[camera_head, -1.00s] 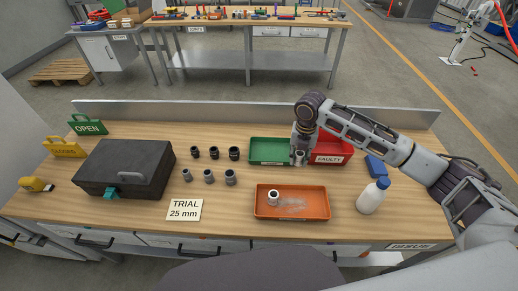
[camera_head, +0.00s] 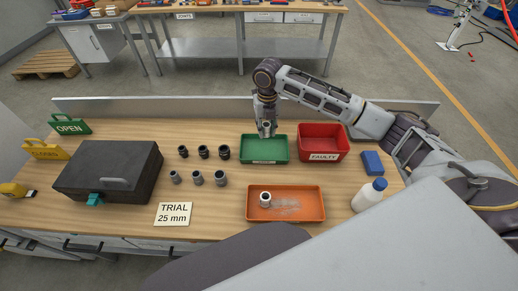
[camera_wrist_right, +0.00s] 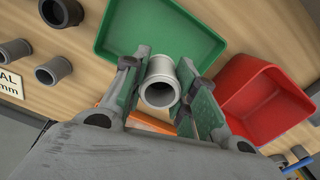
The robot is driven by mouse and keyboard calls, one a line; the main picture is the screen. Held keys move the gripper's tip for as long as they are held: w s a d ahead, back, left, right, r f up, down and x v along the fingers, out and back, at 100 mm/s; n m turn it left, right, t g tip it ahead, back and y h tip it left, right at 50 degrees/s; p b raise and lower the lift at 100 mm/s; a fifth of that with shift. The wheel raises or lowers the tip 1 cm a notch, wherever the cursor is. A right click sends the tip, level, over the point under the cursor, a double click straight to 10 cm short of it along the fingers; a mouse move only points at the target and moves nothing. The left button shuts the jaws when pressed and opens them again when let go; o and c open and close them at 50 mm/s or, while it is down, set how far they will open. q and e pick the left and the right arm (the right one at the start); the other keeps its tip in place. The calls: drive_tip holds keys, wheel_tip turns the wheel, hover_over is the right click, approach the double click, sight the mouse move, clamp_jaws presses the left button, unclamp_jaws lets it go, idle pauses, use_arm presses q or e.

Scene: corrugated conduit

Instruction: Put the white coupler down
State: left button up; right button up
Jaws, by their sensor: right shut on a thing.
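My right gripper (camera_head: 266,131) is shut on a pale, whitish coupler (camera_wrist_right: 161,79), a short tube with an open bore. In the right wrist view the coupler sits between the two green-padded fingers, its open end towards the camera. In the head view the gripper and coupler are over the back part of the green tray (camera_head: 264,158); the gap to the tray floor is hard to judge. The green tray's visible floor is empty. Another pale coupler (camera_head: 265,199) stands in the orange tray (camera_head: 300,218). My left gripper is not in view.
A red tray marked FAULTY (camera_head: 323,156) stands right of the green one. Several dark and grey couplers (camera_head: 203,152) stand left of it. A black case (camera_head: 108,172), a TRIAL 25 mm card (camera_head: 172,213), a blue block (camera_head: 372,163) and a white bottle (camera_head: 369,195) are also on the bench.

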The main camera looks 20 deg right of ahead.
drive_tip(key=shift+w+a+n, duration=0.15)
drive_tip(key=shift+w+n, duration=0.15)
drive_tip(key=shift+n, duration=0.3)
drive_tip(key=shift+n, duration=0.9)
drive_tip(key=shift+f, duration=0.15)
hover_over(264, 151)
drive_tip(key=shift+f+p, duration=0.3)
drive_tip(key=shift+f, duration=2.7)
drive_tip(key=shift+f, duration=1.9)
drive_tip(key=shift+f, duration=0.1)
drive_tip(key=o, duration=0.8)
drive_tip(key=shift+c, duration=0.2)
